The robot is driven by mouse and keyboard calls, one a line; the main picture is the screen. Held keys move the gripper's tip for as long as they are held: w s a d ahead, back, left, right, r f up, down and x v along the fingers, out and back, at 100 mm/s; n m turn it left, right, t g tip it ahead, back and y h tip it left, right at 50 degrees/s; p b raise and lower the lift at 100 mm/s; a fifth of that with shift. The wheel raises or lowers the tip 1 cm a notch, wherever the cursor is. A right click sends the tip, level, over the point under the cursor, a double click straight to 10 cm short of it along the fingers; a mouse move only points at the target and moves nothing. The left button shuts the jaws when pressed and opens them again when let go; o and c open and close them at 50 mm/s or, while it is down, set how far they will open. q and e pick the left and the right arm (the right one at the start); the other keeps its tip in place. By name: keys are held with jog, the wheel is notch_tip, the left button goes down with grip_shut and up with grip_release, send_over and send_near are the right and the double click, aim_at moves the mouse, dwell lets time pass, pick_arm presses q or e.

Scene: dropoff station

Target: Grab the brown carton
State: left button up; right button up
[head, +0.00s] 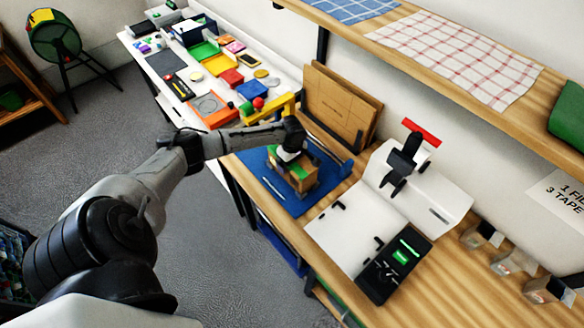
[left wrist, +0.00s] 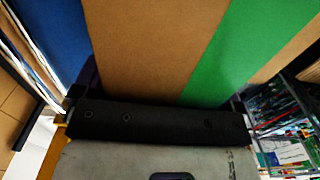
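The brown carton (head: 305,182), with a green stripe, sits on a blue mat (head: 291,207) on the wooden bench. My left gripper (head: 288,157) is right at the top of the carton, and its wrist hides part of it. In the left wrist view the brown carton (left wrist: 145,50) with its green band fills most of the picture, very close to the black gripper body (left wrist: 158,122). The fingers are mostly hidden, so I cannot tell whether they are closed on the carton. My right gripper is not in view.
Flat cardboard sheets (head: 338,105) lean behind the mat. A white machine (head: 433,190) and a black screen panel (head: 394,268) stand to the right. A wooden shelf (head: 440,62) overhangs the bench. A white table (head: 157,45) with many small items is at the back left.

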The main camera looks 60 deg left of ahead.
pick_arm(q)
jog(key=c, duration=0.7)
